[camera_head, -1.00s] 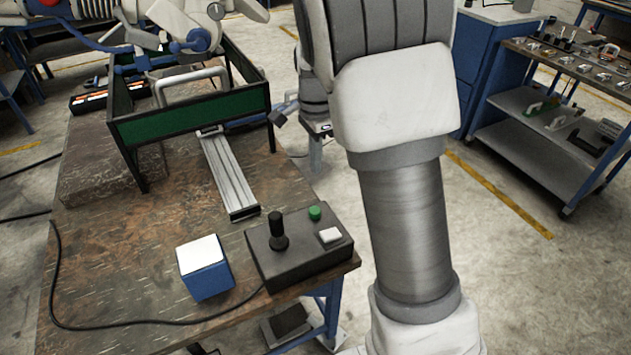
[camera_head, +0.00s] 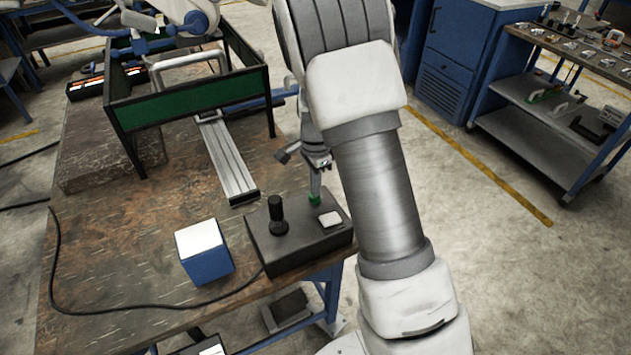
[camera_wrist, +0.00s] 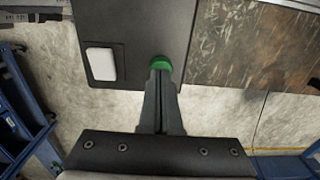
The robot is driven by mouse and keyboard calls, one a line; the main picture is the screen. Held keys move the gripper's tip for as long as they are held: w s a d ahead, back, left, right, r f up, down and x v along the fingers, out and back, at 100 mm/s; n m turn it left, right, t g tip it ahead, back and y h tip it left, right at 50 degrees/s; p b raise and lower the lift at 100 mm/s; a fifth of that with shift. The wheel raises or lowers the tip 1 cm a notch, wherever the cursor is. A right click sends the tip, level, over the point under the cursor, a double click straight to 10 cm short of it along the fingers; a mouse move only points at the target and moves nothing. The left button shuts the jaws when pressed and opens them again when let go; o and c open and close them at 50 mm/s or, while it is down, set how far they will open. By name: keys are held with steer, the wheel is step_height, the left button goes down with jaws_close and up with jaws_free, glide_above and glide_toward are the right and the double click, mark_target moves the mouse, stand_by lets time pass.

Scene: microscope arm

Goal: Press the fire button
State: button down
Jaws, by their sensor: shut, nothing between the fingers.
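A dark control box (camera_head: 295,243) sits at the table's right front corner. It carries a black joystick (camera_head: 277,217), a green round button (camera_head: 314,201) and a white square button (camera_head: 330,219). No label shows which one is the fire button. My gripper (camera_head: 315,190) is shut and empty, pointing down at the green button, with its tips at or just above it. In the wrist view the closed fingertips (camera_wrist: 160,70) overlap the near edge of the green button (camera_wrist: 161,61). I cannot tell whether they touch it. The white button (camera_wrist: 101,63) is to the left there.
A blue box with a white top (camera_head: 205,252) stands left of the control box. A metal rail (camera_head: 226,162) and a green-panelled frame (camera_head: 190,103) are behind. A black cable (camera_head: 130,310) runs along the table's front. Open floor lies to the right.

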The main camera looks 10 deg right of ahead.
steer(key=shift+f+b, duration=0.5)
steer(key=shift+f, duration=0.35)
steer(key=shift+s+f, duration=0.2)
steer(key=shift+f, duration=0.05)
steer(key=shift+r, duration=0.35)
step_height(320, 180, up, 14)
steer(key=p, duration=0.3)
steer(key=shift+w, duration=0.25)
